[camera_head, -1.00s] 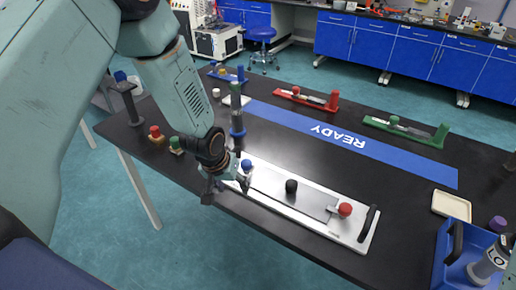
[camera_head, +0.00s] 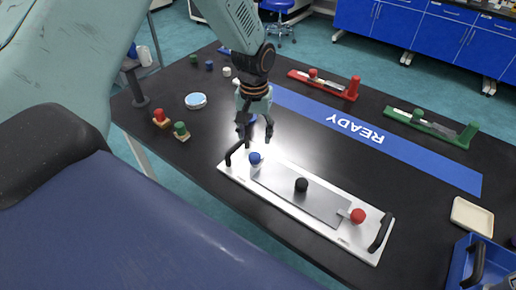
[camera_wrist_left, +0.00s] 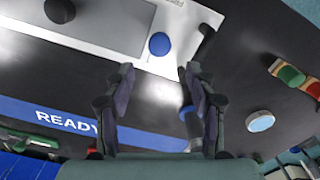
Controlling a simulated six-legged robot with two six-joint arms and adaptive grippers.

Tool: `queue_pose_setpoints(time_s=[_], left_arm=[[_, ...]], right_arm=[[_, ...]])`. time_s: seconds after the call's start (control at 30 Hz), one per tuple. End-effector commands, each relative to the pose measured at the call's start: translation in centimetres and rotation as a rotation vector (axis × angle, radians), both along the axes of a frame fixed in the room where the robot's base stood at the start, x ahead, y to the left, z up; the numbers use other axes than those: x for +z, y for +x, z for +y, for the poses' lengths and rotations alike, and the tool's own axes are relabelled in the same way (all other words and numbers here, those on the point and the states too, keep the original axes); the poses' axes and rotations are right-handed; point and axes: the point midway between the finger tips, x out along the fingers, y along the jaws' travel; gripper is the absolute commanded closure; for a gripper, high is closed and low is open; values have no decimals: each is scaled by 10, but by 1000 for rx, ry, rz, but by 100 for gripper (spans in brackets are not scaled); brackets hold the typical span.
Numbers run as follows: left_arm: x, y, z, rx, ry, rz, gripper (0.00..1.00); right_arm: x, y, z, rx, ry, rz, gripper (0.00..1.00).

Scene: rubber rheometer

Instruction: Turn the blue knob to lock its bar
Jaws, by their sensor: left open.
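The blue knob (camera_head: 255,158) stands at the left end of a white board (camera_head: 290,208) that carries a grey panel (camera_head: 322,203). My left gripper (camera_head: 254,136) points down just above and behind the blue knob, open and empty. In the left wrist view the blue knob (camera_wrist_left: 159,43) lies ahead of the open fingers (camera_wrist_left: 157,75), apart from them. The bar at the blue knob is too small to make out. My right gripper is not in view.
A black knob (camera_head: 301,184) and red knob (camera_head: 358,215) share the board, with black handles (camera_head: 380,232) at its ends. A blue bin (camera_head: 462,262) is at right.

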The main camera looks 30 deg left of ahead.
Motion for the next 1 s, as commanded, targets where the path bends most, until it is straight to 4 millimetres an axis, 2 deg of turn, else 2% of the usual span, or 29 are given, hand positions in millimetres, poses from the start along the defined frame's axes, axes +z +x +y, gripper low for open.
queue_pose_setpoints(time_s=[0.13,0.5,0.7,0.93,1.0], left_arm=[[-14,-4,0,10,-1,8,44],[-68,-2,0,5,0,4,44],[-77,0,0,4,-2,3,44],[-77,2,0,3,-2,2,44],[-77,2,0,3,-2,2,50]], right_arm=[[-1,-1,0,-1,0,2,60],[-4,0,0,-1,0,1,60],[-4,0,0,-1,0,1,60],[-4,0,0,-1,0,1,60],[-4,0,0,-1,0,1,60]])
